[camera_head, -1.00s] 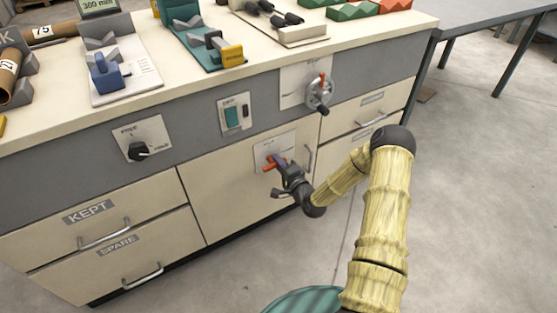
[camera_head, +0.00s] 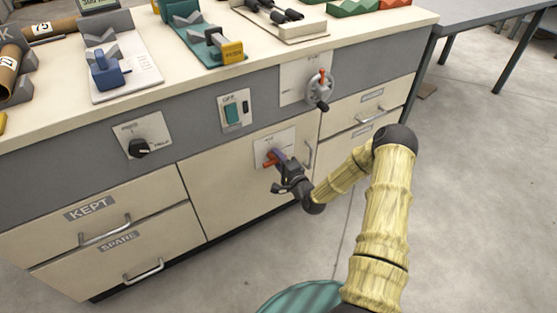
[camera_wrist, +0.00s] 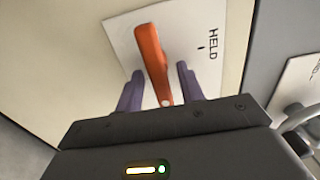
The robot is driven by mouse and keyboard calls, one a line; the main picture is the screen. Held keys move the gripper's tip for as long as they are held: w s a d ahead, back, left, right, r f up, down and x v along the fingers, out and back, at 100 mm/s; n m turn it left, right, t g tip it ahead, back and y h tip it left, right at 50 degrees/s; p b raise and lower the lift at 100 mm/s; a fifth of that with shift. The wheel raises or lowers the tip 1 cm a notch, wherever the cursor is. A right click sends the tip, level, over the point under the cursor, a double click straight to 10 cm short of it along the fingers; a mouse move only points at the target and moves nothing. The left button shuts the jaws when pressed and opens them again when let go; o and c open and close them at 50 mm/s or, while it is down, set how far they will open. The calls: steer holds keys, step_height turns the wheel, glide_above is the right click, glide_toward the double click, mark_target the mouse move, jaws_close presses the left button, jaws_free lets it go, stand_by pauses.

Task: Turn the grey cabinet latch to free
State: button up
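The cabinet latch shows as an orange lever (camera_wrist: 150,55) on a white plate (camera_wrist: 115,22) on the cream cabinet door. In the wrist view the word HELD and a small mark are printed on the plate, to the right of the lever. In the head view the lever (camera_head: 270,160) is partly covered by my gripper (camera_head: 279,155). My gripper (camera_wrist: 160,84) has its two purple fingers apart, one on each side of the lever's near end. A gap shows on both sides, so it is open around the lever and not clamped on it.
A silver door handle (camera_head: 308,155) stands just right of the latch plate. Above are a crank wheel (camera_head: 320,90) and a green switch (camera_head: 232,113). A black knob (camera_head: 139,147) is at left. Drawers flank the door. The floor at right is clear.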

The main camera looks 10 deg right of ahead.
steer(key=p+v, duration=0.4)
steer(key=v, duration=1.3)
steer(key=shift+s, duration=0.15)
